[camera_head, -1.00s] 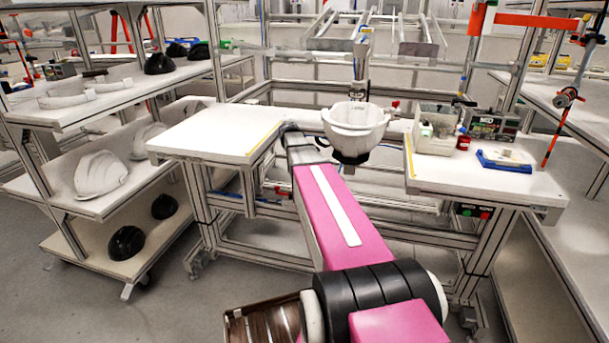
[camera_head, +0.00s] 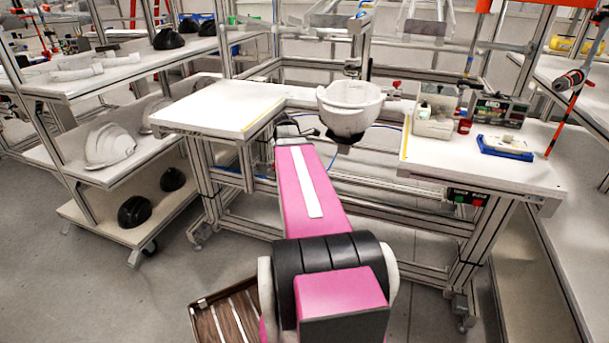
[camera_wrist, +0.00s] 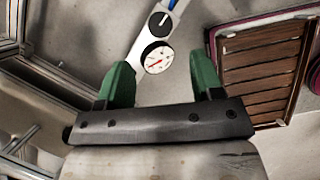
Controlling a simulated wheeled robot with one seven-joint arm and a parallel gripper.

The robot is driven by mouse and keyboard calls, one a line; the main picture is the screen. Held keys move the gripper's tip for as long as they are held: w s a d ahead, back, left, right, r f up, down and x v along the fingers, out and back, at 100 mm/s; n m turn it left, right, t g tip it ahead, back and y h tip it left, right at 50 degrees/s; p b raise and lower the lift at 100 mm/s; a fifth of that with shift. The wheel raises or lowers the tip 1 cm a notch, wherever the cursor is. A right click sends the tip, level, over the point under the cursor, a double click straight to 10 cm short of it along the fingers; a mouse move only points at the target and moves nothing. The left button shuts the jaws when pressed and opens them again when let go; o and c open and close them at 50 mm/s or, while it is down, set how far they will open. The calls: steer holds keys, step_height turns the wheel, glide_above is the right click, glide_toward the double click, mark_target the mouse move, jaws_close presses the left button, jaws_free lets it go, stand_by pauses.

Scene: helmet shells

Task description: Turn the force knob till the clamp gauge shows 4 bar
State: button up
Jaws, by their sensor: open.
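In the wrist view, the clamp gauge (camera_wrist: 157,57) is a round white dial with a red needle on a pale panel. Its scale is too small to read. The force knob (camera_wrist: 160,21) is dark and round with a light mark, on the same panel just beyond the gauge. My gripper (camera_wrist: 161,72) has two green fingers spread wide with nothing between them. The gauge shows in the gap near the fingertips; the knob lies farther out, apart from them. I cannot make out gauge, knob or fingers in the head view.
A white helmet shell (camera_head: 349,108) sits on a holder between two white bench tops. The right bench top (camera_head: 480,166) carries a bin (camera_head: 435,112), a dark box (camera_head: 497,108) and a blue tray (camera_head: 505,148). A shelf rack (camera_head: 110,185) with helmet shells stands left.

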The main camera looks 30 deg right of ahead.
steer(key=x, duration=0.9)
steer(key=shift+s, duration=0.1)
steer(key=c, duration=0.9)
